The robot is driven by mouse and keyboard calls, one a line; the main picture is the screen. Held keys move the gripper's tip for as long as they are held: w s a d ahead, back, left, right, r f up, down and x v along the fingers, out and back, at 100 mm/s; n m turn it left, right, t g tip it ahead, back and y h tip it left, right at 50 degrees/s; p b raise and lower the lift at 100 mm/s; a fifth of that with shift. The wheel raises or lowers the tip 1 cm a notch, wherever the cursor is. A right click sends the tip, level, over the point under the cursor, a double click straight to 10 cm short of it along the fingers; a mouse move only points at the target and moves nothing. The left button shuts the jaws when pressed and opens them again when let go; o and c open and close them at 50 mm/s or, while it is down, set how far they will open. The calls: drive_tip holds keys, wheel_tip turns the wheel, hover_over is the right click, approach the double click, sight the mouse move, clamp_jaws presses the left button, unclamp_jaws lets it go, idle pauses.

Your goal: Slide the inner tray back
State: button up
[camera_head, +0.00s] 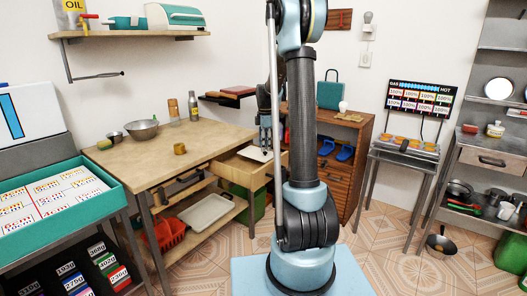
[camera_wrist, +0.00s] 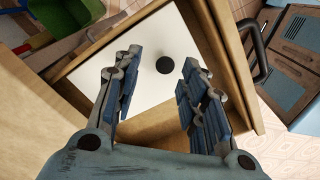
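A wooden drawer (camera_head: 236,171) stands pulled out from the right end of the wooden table. The inner tray (camera_head: 252,153) is a white flat panel in the drawer, partly hidden by my arm in the head view. In the wrist view the inner tray (camera_wrist: 140,47) has a round dark knob (camera_wrist: 165,65), and a strip of brown drawer interior shows at its lower edge. My gripper (camera_wrist: 156,82) is above the tray, fingers spread and empty, with the knob appearing between them. I cannot tell whether the fingertips touch the tray. In the head view my gripper (camera_head: 265,147) is over the drawer.
A brown cabinet (camera_head: 340,165) stands close behind the drawer at the right. A green bin (camera_head: 250,203) is under the drawer. A dark handle (camera_wrist: 250,42) is on the drawer's front.

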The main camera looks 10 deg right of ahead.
wheel_tip(320, 180, up, 9)
idle(0.3)
drive_tip(key=s+r+m+t, duration=0.1)
drive_tip(key=s+m, duration=0.8)
drive_tip(key=s, duration=1.6)
drive_tip(key=s+f+m, duration=0.4)
drive_tip(key=s+f, duration=0.2)
drive_tip(key=s, duration=0.3)
drive_tip(key=s+f+m+t, duration=0.1)
drive_tip(key=s+f+m, duration=0.3)
drive_tip(key=s, duration=0.5)
wheel_tip(320, 180, down, 2)
drive_tip(key=shift+d+f+m, duration=0.1)
drive_tip(key=shift+d+m, duration=0.3)
